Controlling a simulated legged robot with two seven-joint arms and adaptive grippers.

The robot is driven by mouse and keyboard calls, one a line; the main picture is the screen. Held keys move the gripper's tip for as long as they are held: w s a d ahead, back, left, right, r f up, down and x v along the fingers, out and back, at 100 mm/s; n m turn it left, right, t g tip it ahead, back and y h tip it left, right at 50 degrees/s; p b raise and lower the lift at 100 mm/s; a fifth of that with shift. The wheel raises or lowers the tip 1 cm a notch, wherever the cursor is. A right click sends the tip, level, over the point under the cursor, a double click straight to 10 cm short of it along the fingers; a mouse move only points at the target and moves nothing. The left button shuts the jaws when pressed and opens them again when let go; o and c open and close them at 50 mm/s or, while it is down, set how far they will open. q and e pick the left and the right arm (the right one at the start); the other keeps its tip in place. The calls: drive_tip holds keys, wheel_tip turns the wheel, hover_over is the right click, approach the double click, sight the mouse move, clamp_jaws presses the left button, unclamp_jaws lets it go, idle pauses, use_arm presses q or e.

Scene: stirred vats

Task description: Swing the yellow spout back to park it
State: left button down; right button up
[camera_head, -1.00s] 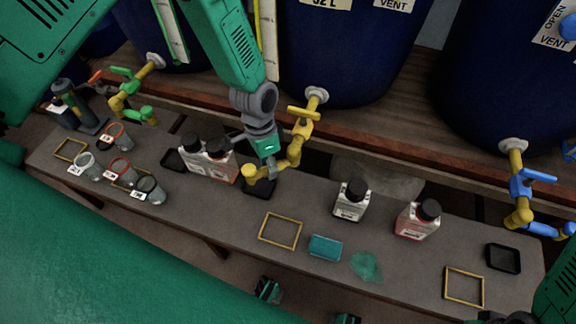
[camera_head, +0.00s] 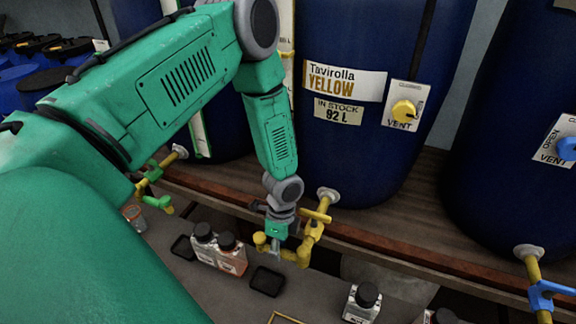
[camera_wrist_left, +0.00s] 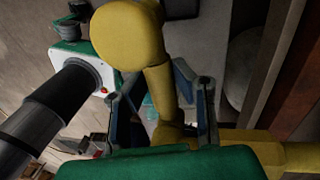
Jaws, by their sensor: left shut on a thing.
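The yellow spout (camera_head: 304,249) hangs from the yellow tap at the foot of the blue vat labelled Tavirolla Yellow (camera_head: 398,165). Its outlet end (camera_head: 261,239) points left, behind the black tray (camera_head: 267,281) rather than over it. My left gripper (camera_head: 276,257) is shut on the spout's arm, near the outlet end. In the left wrist view the spout (camera_wrist_left: 122,35) passes between the two fingers of the gripper (camera_wrist_left: 163,95). The yellow tap handle (camera_head: 316,215) sits above the spout. My right gripper is out of view.
Two bottles with black caps (camera_head: 231,259) stand left of the black tray. Another bottle (camera_head: 361,304) stands to the right. A green tap (camera_head: 152,177) is at left and a blue-handled one (camera_head: 543,293) at right.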

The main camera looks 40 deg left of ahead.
use_arm(q)
drive_tip(key=shift+w+a+r+m, duration=0.15)
drive_tip(key=shift+w+m, duration=0.15)
drive_tip(key=shift+w, duration=0.2)
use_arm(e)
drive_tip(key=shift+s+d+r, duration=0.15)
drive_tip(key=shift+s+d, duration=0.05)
use_arm(q)
drive_tip(key=c, duration=1.3)
unclamp_jaws()
drive_tip(key=shift+s, duration=0.15)
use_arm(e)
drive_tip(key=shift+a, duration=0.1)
use_arm(q)
drive_tip(key=r, duration=0.3)
drive_tip(key=w+r, duration=0.1)
drive_tip(key=r, duration=0.3)
drive_tip(key=w+a+r, duration=0.1)
drive_tip(key=r, duration=0.3)
drive_tip(key=shift+w+r, duration=0.1)
drive_tip(key=shift+r, duration=0.15)
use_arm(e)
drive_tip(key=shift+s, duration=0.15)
